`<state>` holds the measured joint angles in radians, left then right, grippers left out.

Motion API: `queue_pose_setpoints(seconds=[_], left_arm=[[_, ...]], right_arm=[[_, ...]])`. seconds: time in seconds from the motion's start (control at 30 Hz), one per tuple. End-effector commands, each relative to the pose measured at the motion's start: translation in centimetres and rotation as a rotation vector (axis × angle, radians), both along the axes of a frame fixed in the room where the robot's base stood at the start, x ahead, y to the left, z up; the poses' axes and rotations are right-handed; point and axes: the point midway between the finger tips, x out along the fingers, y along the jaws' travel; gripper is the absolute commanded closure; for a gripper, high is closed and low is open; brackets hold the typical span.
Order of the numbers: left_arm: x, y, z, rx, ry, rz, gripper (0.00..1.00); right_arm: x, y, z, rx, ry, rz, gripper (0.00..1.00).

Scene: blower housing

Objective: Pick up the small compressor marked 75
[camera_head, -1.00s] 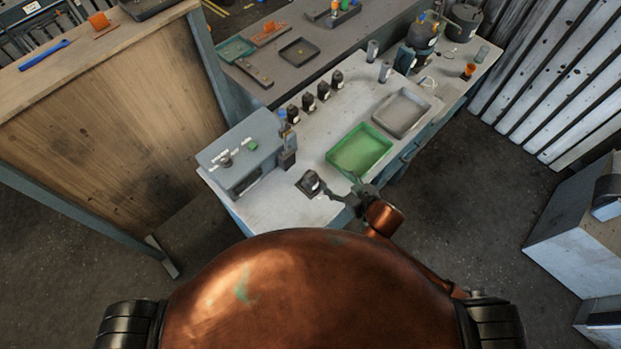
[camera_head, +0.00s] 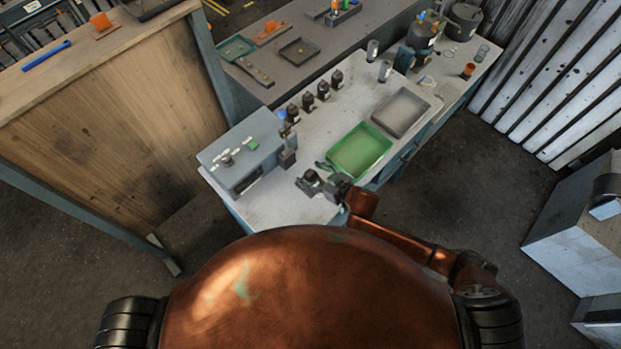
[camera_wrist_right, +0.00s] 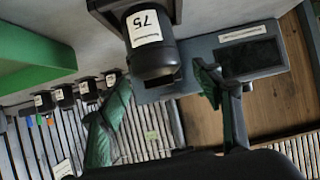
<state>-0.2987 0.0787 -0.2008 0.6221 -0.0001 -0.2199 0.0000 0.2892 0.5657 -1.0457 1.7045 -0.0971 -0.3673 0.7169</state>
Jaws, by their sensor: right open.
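The small black compressor marked 75 (camera_head: 312,178) stands on the pale bench in front of the grey box, left of the green tray. In the right wrist view the compressor (camera_wrist_right: 152,50) fills the top centre, its white label reading 75. My right gripper (camera_head: 322,187) is at the compressor from the right in the head view and partly covers it. In the wrist view its green-padded fingers (camera_wrist_right: 163,88) are spread apart, with the lower end of the compressor between or just beyond their tips; contact cannot be told. My left gripper is not in view.
The green tray (camera_head: 383,150) lies close to my right gripper, with a grey tray (camera_head: 425,106) behind it. A grey box (camera_head: 262,172) stands at the bench's left end. Several similar small black units (camera_head: 308,103) stand in a row along the back. Bare bench lies between.

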Motion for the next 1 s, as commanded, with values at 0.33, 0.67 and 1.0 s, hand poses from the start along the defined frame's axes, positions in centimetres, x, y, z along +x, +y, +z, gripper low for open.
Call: queue_pose_setpoints(seconds=[0.33,0.67,1.0], left_arm=[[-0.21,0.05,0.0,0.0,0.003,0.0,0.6],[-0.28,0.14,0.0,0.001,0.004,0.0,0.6],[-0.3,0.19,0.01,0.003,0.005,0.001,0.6]], right_arm=[[0.27,0.27,-0.29,0.0,0.001,0.0,0.43],[0.26,0.25,-0.28,0.0,0.001,-0.001,0.66],[0.25,0.24,-0.28,0.0,0.001,-0.001,0.89]])
